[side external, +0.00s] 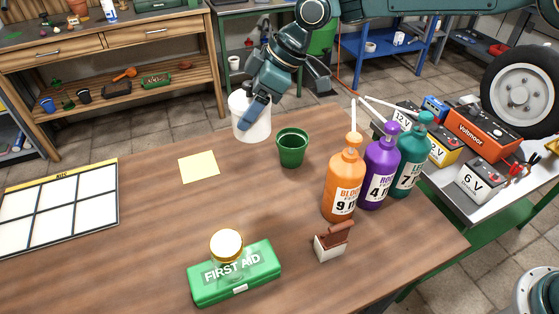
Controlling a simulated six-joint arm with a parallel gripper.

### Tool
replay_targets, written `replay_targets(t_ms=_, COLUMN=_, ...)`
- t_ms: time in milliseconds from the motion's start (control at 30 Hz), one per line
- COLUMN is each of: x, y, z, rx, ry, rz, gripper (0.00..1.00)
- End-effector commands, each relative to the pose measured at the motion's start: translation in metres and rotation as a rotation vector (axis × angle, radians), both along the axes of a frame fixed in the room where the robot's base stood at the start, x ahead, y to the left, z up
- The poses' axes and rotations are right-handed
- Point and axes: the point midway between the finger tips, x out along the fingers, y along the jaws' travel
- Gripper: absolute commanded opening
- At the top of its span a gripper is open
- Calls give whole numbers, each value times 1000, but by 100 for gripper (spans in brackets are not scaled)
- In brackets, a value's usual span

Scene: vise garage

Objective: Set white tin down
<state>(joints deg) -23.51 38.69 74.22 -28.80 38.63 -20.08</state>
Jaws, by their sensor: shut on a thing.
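The white tin (238,103) is in the side external view, at the far edge of the wooden table. My gripper (252,112) is shut on the tin from above, with one blue-grey finger across its near right side. The other finger is hidden. The tin looks upright. I cannot tell from this view whether its base touches the table or hangs just above it.
A green cup (292,148) stands close to the tin's right. A yellow paper square (198,166) lies nearer left. Orange (344,182), purple (379,172) and teal (411,162) bottles stand right. A green first aid box (235,272) is in front. The table's middle is clear.

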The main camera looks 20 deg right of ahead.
Motion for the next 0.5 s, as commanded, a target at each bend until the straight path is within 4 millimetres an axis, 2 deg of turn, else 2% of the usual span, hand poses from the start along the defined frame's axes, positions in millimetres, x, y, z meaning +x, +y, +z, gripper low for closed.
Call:
replay_targets(t_ms=267, x=30, y=-59, z=2, rx=3, ry=3, rz=-13, gripper=30)
replay_targets(t_ms=500, x=55, y=-131, z=3, rx=5, ry=4, rz=-16, gripper=30)
